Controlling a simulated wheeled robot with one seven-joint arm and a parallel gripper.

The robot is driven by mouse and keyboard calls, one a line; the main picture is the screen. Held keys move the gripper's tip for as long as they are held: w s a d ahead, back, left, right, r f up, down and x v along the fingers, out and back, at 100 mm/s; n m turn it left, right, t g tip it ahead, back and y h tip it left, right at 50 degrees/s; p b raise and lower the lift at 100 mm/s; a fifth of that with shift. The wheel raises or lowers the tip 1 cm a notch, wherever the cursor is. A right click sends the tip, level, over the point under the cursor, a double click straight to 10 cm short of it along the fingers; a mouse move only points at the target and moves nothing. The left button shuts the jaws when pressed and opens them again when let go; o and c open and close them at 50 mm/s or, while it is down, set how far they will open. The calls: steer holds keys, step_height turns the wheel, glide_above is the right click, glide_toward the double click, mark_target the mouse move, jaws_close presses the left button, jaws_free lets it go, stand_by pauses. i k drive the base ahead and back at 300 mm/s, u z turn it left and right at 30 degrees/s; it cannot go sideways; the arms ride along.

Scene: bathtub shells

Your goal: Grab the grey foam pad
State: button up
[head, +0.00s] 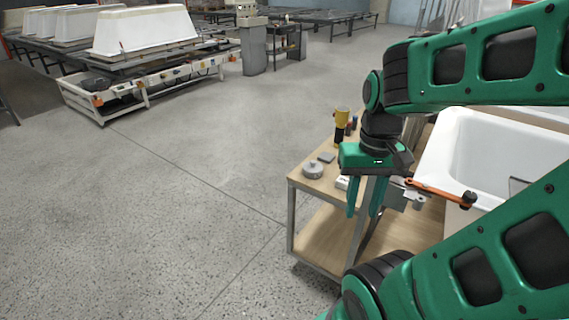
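A small flat grey piece (326,157), which looks like the grey foam pad, lies on the wooden top of a cart (308,184), near its left side. My gripper (364,207) points down with its two green fingers apart and nothing seen between them. In the picture it is to the right of and below the grey piece, in front of the cart. How far it is from the cart top is hard to tell. The gripper and arm hide the right part of the cart top.
A round grey disc (313,171) lies beside the grey piece. A yellow-and-black tool (341,124) stands behind it. An orange-handled tool (440,192) and a white bathtub shell (490,150) are to the right. Open concrete floor (180,200) lies to the left.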

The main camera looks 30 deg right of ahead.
mark_target(326, 158)
steer(key=u, duration=1.45)
steer(key=i, duration=2.05)
steer(key=z, duration=2.95)
steer(key=i, duration=0.35)
steer(key=z, duration=0.3)
